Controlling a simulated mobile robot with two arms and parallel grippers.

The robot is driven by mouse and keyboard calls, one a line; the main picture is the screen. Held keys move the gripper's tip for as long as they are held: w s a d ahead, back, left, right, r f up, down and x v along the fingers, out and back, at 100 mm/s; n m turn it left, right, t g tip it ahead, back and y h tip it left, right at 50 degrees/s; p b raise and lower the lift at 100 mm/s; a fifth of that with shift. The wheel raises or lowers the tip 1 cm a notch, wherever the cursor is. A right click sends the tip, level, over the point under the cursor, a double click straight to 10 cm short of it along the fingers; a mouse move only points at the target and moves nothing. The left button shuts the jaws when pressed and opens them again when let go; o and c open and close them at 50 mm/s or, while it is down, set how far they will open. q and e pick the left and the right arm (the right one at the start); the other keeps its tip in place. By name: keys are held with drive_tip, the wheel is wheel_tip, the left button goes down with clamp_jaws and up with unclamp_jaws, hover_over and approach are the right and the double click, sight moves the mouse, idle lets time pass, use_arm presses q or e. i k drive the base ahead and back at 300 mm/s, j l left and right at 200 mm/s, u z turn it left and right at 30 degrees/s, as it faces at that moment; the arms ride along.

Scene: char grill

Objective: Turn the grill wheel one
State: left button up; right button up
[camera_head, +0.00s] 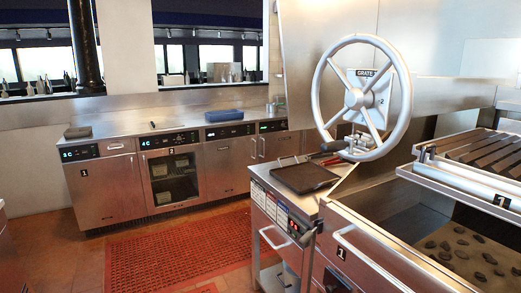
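The grill wheel (359,98) is a large silver handwheel with spokes and a round hub, mounted upright on a metal panel right of centre. Nothing is touching the wheel. Neither of my grippers shows in the head view.
A grill (480,145) with dark bars stands at the right, above an open bay holding several coals (465,248). A black griddle tray (304,177) lies on the counter left of the wheel. A red floor mat (175,250) and open floor lie at left, before steel cabinets (105,190).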

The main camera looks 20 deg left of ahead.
sight(360, 99)
drive_tip(key=u, duration=0.25)
drive_tip(key=z, duration=0.8)
drive_tip(key=i+j+z, duration=0.1)
drive_tip(key=j+z, duration=0.15)
drive_tip(key=z, duration=0.2)
drive_tip(key=j+z, duration=0.3)
drive_tip(key=z, duration=0.15)
drive_tip(key=j+z, duration=0.65)
drive_tip(key=z, duration=0.25)
drive_tip(key=j+z, duration=0.3)
drive_tip(key=z, duration=0.15)
drive_tip(key=k+l, duration=0.05)
